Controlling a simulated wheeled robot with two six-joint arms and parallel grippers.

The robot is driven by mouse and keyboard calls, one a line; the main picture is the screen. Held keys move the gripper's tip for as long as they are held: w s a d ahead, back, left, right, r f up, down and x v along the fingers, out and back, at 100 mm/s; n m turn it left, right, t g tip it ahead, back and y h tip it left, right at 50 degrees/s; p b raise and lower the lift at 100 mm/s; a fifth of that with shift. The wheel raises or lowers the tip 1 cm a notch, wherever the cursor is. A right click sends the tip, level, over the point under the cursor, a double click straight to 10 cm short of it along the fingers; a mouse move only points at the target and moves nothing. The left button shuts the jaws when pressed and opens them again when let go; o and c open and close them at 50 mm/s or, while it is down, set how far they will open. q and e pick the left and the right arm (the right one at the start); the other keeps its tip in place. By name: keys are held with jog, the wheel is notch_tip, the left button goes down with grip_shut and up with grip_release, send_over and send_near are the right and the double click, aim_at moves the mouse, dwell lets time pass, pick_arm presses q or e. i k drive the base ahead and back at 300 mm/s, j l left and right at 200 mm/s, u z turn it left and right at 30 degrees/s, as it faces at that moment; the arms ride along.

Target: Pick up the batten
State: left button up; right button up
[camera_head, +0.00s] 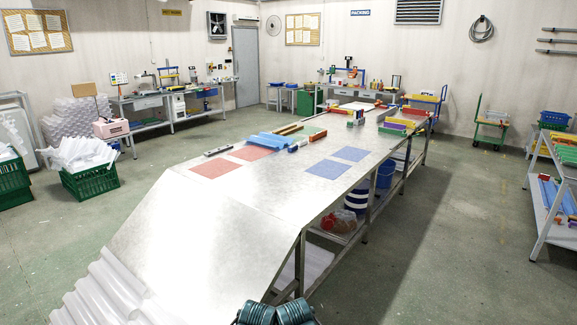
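A long table (200,220) with a bare metal top runs away from me, its near end sloping down. Several thin strips lie on its far half: a short dark and pale strip (218,151) at the left edge, and a yellow-brown strip (287,129) beside a blue ribbed sheet (268,142). I cannot tell for certain which strip is the batten. Neither of my grippers shows in the head view.
Two red mats (214,168) and two blue mats (327,169) lie flat on the table. White corrugated sheets (115,292) are at the near left. Green crates (92,181) stand on the floor at left. A shelf rack (556,190) is at right; the floor between is clear.

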aim_at(295, 129)
jog(key=i+l+z, duration=0.55)
jog(key=i+z, duration=0.3)
jog(key=i+l+z, duration=0.1)
jog(key=i+z, duration=0.4)
jog(key=i, duration=1.6)
jog(key=i+u, duration=0.2)
jog(key=i, duration=1.65)
jog(key=i+z, duration=0.15)
jog(key=i, duration=7.85)
jog(key=i+l+u, duration=0.1)
jog(key=i, duration=0.5)
jog(key=i+l, duration=0.15)
jog(key=i, duration=0.45)
